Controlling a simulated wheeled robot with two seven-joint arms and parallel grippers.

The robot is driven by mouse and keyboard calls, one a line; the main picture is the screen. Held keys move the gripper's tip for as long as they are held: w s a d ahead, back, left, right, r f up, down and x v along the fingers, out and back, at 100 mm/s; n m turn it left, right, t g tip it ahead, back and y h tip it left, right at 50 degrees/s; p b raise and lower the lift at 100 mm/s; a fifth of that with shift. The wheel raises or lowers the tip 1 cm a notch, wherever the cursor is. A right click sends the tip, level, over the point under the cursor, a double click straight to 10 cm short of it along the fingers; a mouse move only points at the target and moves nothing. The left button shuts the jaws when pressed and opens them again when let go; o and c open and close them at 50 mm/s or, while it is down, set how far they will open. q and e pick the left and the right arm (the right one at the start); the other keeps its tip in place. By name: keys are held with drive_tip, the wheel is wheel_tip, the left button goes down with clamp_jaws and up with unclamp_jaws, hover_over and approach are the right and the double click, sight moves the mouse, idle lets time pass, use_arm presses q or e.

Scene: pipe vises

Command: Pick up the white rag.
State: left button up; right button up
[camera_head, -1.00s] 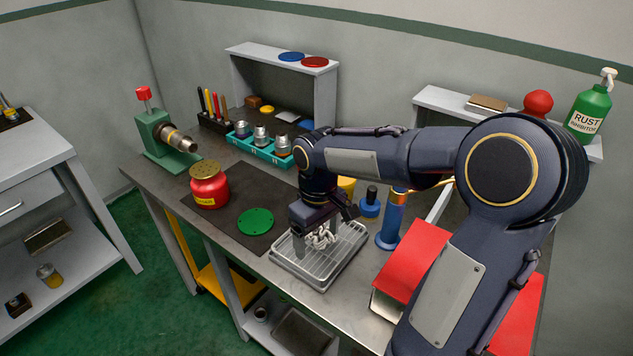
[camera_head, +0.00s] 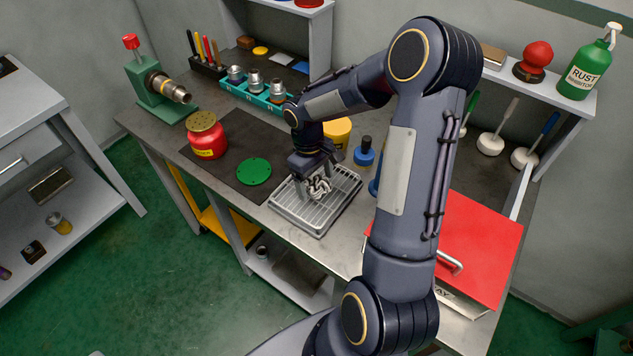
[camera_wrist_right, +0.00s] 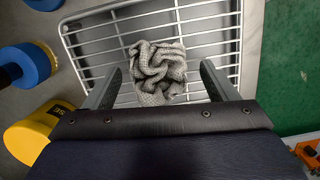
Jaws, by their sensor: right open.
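The white rag (camera_head: 319,187) lies crumpled on the rack of a grey metal tray (camera_head: 290,217) on the workbench. In the right wrist view the rag (camera_wrist_right: 158,72) looks greyish-white and textured, lying on the rack bars. My right gripper (camera_head: 316,190) points down over the tray. Its two fingers stand apart, one on each side of the rag, in the right wrist view (camera_wrist_right: 160,82). The gripper is open; I cannot tell whether either finger touches the rag. My left gripper is not in view.
A green disc (camera_head: 254,171) and red pot (camera_head: 206,137) sit left of the tray on a dark mat. A yellow container (camera_head: 338,131) and blue bottle (camera_head: 364,153) stand close behind the tray. A red box (camera_head: 470,245) is at right.

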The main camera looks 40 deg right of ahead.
drive_tip(key=c, duration=1.1)
drive_tip(key=shift+c, duration=0.2)
drive_tip(key=shift+r, duration=0.1)
